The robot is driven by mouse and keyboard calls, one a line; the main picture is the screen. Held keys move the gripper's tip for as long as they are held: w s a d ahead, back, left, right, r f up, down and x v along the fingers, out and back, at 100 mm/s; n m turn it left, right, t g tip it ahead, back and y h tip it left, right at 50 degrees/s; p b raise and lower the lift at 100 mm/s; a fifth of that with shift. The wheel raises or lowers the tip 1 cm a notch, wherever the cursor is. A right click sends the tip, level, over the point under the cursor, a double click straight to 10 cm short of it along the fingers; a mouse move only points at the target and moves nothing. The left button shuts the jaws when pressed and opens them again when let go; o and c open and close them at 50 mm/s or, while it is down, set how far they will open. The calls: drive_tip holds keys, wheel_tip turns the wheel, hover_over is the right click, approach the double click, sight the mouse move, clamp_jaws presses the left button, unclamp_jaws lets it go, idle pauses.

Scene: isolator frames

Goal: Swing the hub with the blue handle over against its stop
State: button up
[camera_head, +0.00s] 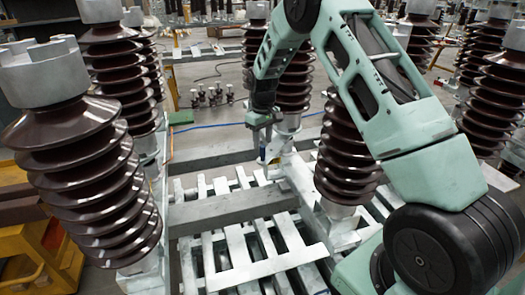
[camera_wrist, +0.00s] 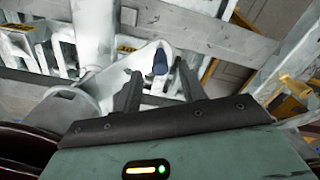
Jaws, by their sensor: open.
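The blue handle (camera_wrist: 160,62) shows in the wrist view as a short dark blue grip at the end of a pale lever on the hub (camera_wrist: 143,58). My gripper (camera_wrist: 160,70) is open, and in the picture the handle lies between its two dark fingertips. I cannot tell whether either finger touches it. In the head view my gripper (camera_head: 264,135) points down just above the pale hub (camera_head: 280,147), beside the base of a brown insulator. The handle is small there and hard to make out. The hub's stop is not clearly seen.
Tall brown ribbed insulators stand close around, one at the left (camera_head: 85,170) and one beside my arm (camera_head: 345,160). Pale slatted metal frames (camera_head: 250,268) lie below. A yellow cart (camera_head: 30,250) stands at the lower left. Open floor shows behind my gripper.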

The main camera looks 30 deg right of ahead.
sight(263, 146)
wheel_tip(263, 146, down, 6)
drive_tip(key=shift+r+p, duration=0.1)
drive_tip(key=shift+p, duration=0.35)
drive_tip(key=shift+c, duration=0.3)
